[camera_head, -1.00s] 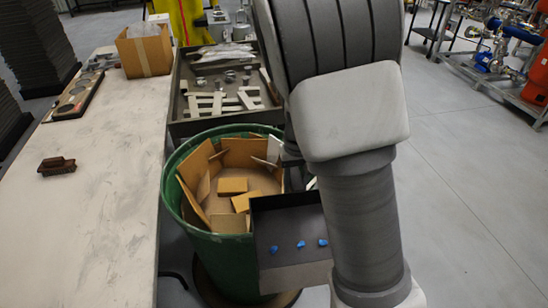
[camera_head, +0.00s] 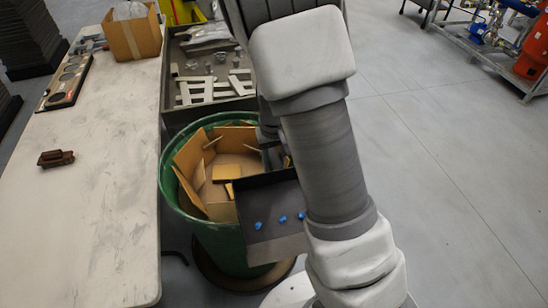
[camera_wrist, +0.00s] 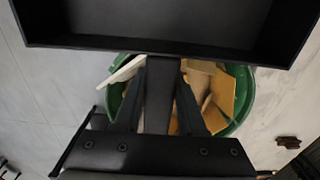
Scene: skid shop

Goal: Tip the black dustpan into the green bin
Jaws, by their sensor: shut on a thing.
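The black dustpan (camera_head: 277,209) is at the right front side of the green bin in the head view, partly over its rim. Several small blue pieces (camera_head: 283,219) lie on its floor. It also fills the top of the wrist view (camera_wrist: 165,28). My gripper (camera_wrist: 160,95) is shut on the dustpan's handle in the wrist view; my arm mostly hides it in the head view. The green bin (camera_head: 172,193) stands on the floor, with cardboard pieces (camera_head: 226,172) inside. The bin also shows below the dustpan in the wrist view (camera_wrist: 245,95).
A pale table (camera_head: 95,200) runs along the left, bearing a small brown model (camera_head: 56,158) and a cardboard box (camera_head: 132,36). A grey tray (camera_head: 172,95) with metal parts is behind the bin. The floor at right is open.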

